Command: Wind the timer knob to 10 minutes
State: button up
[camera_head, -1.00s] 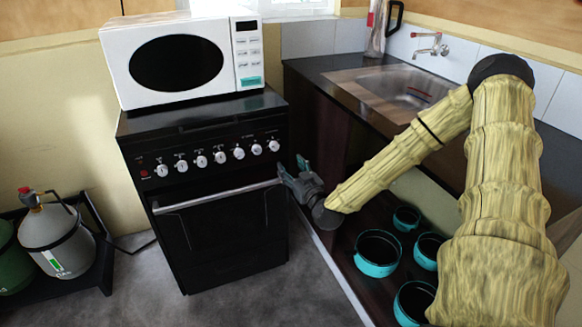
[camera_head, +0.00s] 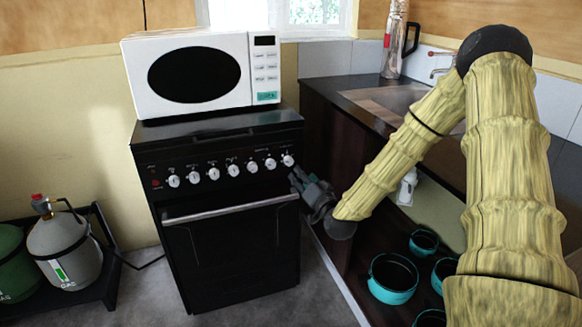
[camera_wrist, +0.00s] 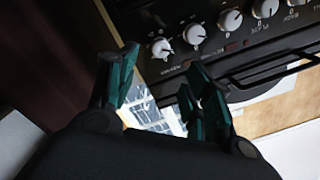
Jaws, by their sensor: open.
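The black stove (camera_head: 235,240) has a row of white knobs along its front panel. Their labels are too small to tell which one is the timer. The rightmost knob (camera_head: 288,160) is the closest to my gripper (camera_head: 298,177), whose fingers are just below and right of it. In the wrist view this panel appears turned over, and the end knob (camera_wrist: 161,47) shows just beyond my gripper (camera_wrist: 163,66). The teal-tipped fingers are apart with nothing between them. I see no clear contact with the knob.
A white microwave (camera_head: 262,70) stands on the stove. The oven door handle (camera_head: 230,208) runs below the knobs. A dark counter with a sink (camera_head: 375,101) is at the right, with teal-rimmed pots (camera_head: 392,292) on a shelf beneath. Gas bottles (camera_head: 65,250) stand at the left.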

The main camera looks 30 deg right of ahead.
aim_at(290, 163)
jog(key=w, duration=0.3)
jog(key=w+d, duration=0.1)
jog(key=w, duration=0.3)
jog(key=w+d+b, duration=0.1)
jog(key=w, duration=0.2)
jog(key=shift+w, duration=0.25)
jog(key=c, duration=1.1)
